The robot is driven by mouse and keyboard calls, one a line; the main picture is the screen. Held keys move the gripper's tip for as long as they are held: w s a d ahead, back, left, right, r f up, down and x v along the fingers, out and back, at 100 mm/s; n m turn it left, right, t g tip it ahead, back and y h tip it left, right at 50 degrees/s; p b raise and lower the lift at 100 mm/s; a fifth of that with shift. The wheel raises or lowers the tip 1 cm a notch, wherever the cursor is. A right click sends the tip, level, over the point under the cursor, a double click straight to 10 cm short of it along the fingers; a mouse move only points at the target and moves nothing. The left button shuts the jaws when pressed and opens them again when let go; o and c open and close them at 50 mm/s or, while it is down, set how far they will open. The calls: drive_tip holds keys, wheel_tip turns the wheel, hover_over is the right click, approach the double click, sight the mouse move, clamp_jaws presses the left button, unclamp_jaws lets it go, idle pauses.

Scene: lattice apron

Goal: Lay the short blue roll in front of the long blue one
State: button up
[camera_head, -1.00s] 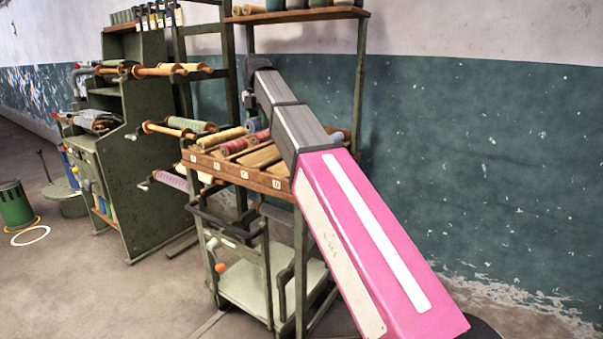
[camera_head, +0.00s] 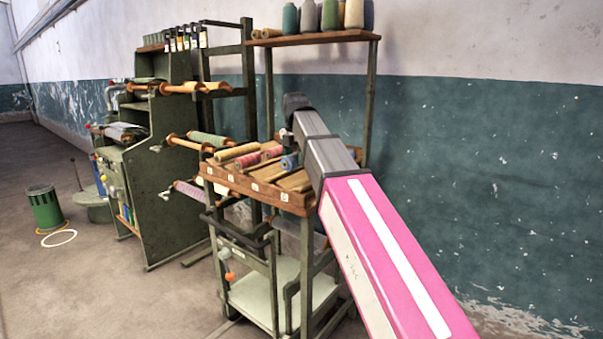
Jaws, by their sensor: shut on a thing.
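My gripper (camera_head: 287,136) hangs down from the dark wrist at the end of my arm, over the right back part of a wooden sorting tray (camera_head: 246,187). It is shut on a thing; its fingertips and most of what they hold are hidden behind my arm. One blue roll (camera_head: 290,161) shows in the tray just below my gripper, close against the arm's edge. I cannot tell whether it is the short or the long one, or whether the fingers touch it. No second blue roll shows clearly.
The tray's lanes also hold tan rolls (camera_head: 236,152) and pink rolls (camera_head: 272,152). A shelf (camera_head: 318,39) with cones and spools stands above it. A green trolley (camera_head: 266,302) is below. A green rack (camera_head: 170,190) with rollers stands left. Floor at far left is mostly open.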

drive_tip(key=shift+w+d+f, duration=0.75)
drive_tip(key=shift+d, duration=0.2)
drive_tip(key=shift+f, duration=2)
drive_tip(key=shift+f, duration=0.45)
drive_tip(key=o, duration=1)
drive_tip(key=shift+r, duration=0.15)
wheel_tip(320, 180, up, 13)
drive_tip(key=shift+f, duration=0.15)
